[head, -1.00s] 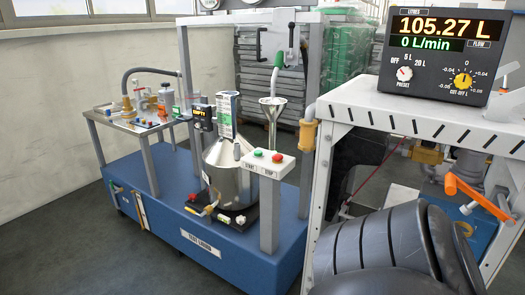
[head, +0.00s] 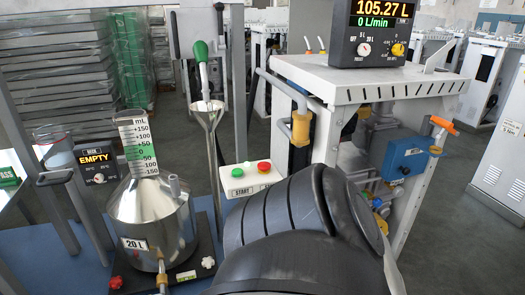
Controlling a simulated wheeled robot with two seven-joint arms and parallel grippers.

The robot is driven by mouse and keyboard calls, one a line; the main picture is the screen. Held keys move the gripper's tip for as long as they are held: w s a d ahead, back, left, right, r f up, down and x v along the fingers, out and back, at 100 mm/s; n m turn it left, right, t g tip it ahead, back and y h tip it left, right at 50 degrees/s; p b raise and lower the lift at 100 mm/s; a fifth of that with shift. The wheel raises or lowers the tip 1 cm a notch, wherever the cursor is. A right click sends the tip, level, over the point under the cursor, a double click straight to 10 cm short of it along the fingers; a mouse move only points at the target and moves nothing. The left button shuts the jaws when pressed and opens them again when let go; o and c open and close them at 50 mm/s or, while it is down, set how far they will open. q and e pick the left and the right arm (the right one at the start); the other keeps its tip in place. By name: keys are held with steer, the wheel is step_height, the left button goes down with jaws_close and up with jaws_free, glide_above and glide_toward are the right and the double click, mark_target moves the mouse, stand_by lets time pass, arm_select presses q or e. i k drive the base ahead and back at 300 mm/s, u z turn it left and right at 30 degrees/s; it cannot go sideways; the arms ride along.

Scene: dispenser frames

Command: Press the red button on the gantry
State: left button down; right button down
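The red button (head: 264,167) is a small round cap on the right half of a white control box (head: 250,186). A green button (head: 237,172) sits left of it. Labels on the box front read START under the green one and STOP under the red one. My dark ribbed arm fills the lower middle of the view, just below and right of the box, and covers part of its right end and post. Neither gripper's fingers show, so their distance from the button cannot be seen.
A steel 20 L vessel (head: 152,222) with a graduated neck stands left of the box, beside a display reading EMPTY (head: 97,157). A white dispenser frame (head: 365,78) with a 105.27 L meter (head: 372,32) stands right. Grey floor lies beyond.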

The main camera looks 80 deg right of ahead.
mark_target(264, 166)
steer(key=z, duration=1.15)
steer(key=i, duration=1)
steer(key=z, duration=1.05)
